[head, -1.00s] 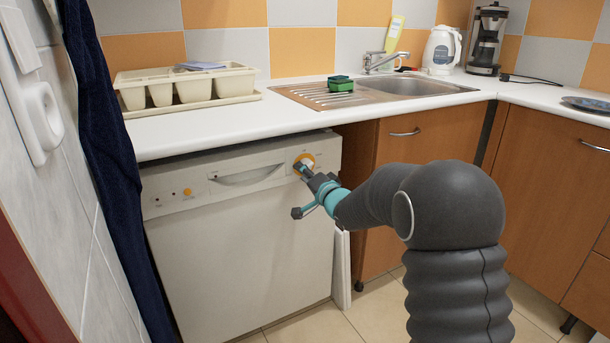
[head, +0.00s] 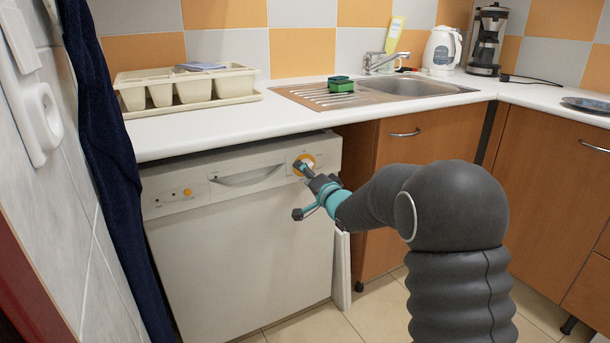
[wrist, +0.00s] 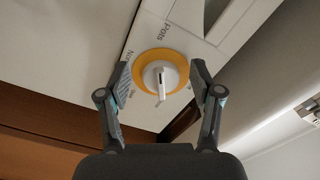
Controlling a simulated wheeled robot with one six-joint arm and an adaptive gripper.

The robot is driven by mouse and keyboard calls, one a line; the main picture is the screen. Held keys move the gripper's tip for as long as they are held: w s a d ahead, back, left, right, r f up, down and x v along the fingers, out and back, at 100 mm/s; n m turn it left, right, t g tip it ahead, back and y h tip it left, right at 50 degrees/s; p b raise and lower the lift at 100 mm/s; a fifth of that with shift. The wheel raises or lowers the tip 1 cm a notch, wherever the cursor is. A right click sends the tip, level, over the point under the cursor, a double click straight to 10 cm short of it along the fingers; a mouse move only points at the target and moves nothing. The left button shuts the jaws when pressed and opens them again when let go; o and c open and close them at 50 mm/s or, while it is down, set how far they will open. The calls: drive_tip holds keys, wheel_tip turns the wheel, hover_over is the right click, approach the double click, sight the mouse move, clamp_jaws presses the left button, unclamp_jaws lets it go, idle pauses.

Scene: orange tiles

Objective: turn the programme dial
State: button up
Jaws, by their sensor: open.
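The programme dial (wrist: 160,78) is a white knob with a raised grip on an orange ring, with printed labels around it. It sits at the right end of the control panel of the white dishwasher (head: 245,265). In the head view the dial (head: 304,160) is partly hidden by my gripper (head: 303,172). In the wrist view my gripper (wrist: 160,72) is open, with one finger on each side of the dial. Gaps show between the fingers and the knob. The knob's grip points roughly down in that view.
The white worktop (head: 225,127) overhangs the panel just above the dial. The panel's handle recess (head: 246,177) is to the left. A wooden cabinet (head: 400,150) stands to the right. A dark blue cloth (head: 108,160) hangs at the left.

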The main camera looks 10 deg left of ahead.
drive_tip(key=v, duration=1.1)
drive_tip(key=shift+s+d, duration=0.15)
drive_tip(key=shift+d, duration=0.05)
